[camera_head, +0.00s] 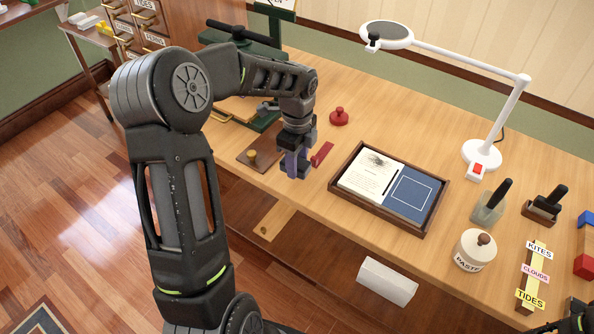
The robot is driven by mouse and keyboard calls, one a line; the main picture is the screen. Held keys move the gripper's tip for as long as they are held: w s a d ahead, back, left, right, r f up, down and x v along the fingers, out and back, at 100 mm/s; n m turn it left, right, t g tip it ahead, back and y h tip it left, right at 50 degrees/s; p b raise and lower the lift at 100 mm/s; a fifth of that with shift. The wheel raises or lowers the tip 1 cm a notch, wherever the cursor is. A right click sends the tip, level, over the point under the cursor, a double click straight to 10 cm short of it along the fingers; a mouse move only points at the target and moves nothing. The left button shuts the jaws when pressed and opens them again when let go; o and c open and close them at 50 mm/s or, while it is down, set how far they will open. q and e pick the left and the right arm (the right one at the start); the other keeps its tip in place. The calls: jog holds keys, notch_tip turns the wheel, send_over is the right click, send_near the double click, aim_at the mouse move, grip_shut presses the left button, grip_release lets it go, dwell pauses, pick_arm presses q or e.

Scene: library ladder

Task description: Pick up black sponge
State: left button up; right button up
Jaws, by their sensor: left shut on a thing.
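My left gripper (296,160) points down over the front part of the desk, just left of the book tray. It is shut on a small dark block, which I take to be the black sponge (292,169); the fingers hide much of it. I cannot tell whether the block touches the desk top. A red strip (322,153) lies close to its right, and a brown board with a brass knob (252,157) lies to its left.
A red knobbed piece (339,117) stands behind the gripper. A green press (240,55) stands behind.

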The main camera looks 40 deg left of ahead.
pick_arm(q)
notch_tip(320, 180, up, 6)
jog(key=shift+r, duration=0.1)
dwell(0.5)
jog(key=o, duration=0.8)
jog(key=c, duration=0.6)
jog(key=w+d+n, duration=0.1)
jog(key=d+n, duration=0.1)
jog(key=d, duration=0.1)
jog(key=w+d+f+n, duration=0.1)
jog(key=d+n, duration=0.1)
jog(key=n, duration=0.1)
jog(key=d+n, duration=0.3)
jog(key=shift+w+d+f, duration=0.35)
jog(key=shift+w, duration=0.05)
jog(key=shift+c, duration=0.2)
jog(key=d+n, duration=0.4)
jog(key=w+d+f+n, duration=0.1)
jog(key=d+n, duration=0.2)
jog(key=shift+f, duration=0.1)
jog(key=shift+d+f+n, duration=0.1)
jog(key=shift+d+n, duration=0.45)
jog(key=shift+n, duration=0.25)
